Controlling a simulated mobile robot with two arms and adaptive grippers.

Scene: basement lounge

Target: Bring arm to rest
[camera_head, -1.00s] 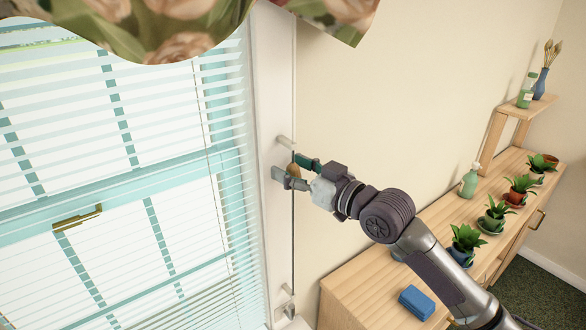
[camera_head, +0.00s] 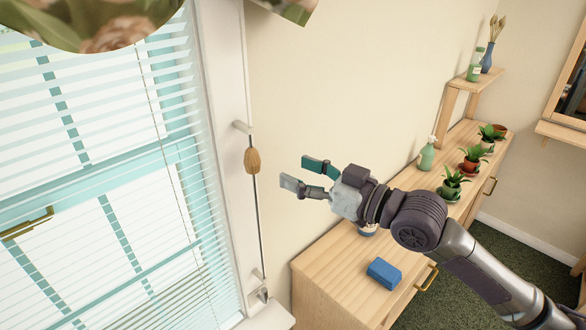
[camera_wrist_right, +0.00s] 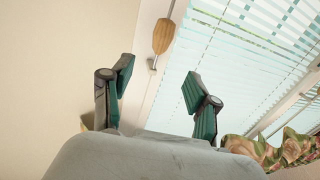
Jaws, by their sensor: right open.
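My right gripper (camera_head: 303,176) is open and empty in the head view, to the right of the window frame and apart from the blind cord. Its two green-padded fingers also show spread in the right wrist view (camera_wrist_right: 157,82). A wooden cord knob (camera_head: 252,160) hangs on the cord along the white window frame, left of the gripper. The knob also shows in the right wrist view (camera_wrist_right: 163,33), beyond the fingers. My left gripper is in neither view.
White blinds (camera_head: 90,180) cover the window at left. A wooden cabinet (camera_head: 335,275) below my right arm holds a blue block (camera_head: 384,273), a green bottle (camera_head: 427,154) and several potted plants (camera_head: 453,182). A small raised shelf (camera_head: 478,88) stands at the back. Patterned fabric (camera_head: 95,25) hangs at the top.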

